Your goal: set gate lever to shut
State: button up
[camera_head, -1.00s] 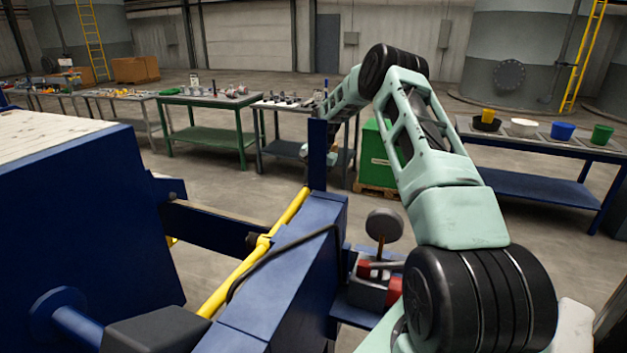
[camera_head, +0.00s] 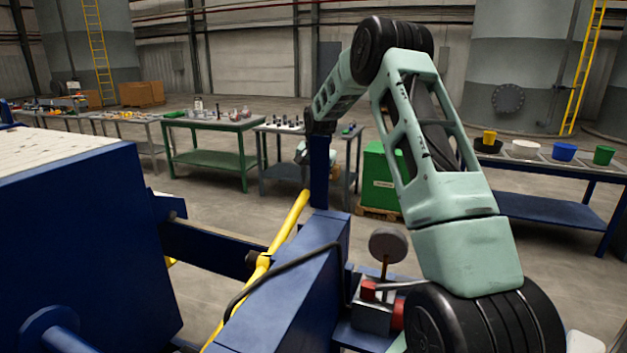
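I cannot tell for sure which part is the gate lever. A yellow bar (camera_head: 286,226) runs along the left side of the blue beam (camera_head: 300,270), up to a blue upright post (camera_head: 319,172). A grey round disc (camera_head: 388,245) stands on a brownish stem right of the beam. Below it is a grey block with red parts (camera_head: 369,290) and a thin grey rod. My arm reaches over and down behind the post. Its end, my gripper (camera_head: 302,153), shows only as a small pale piece left of the post. The fingers are hidden, and contact cannot be seen.
The large blue press body (camera_head: 75,235) fills the left. Tables with small items, such as the green table (camera_head: 212,122), stand behind. A green box (camera_head: 378,178) sits on a pallet. A blue table (camera_head: 545,209) with bowls and buckets is at right.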

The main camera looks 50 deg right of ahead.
jog(key=shift+o, duration=0.2)
notch_tip(320, 180, up, 10)
jog(key=b, duration=0.3)
dwell(0.3)
jog(key=shift+c, duration=0.3)
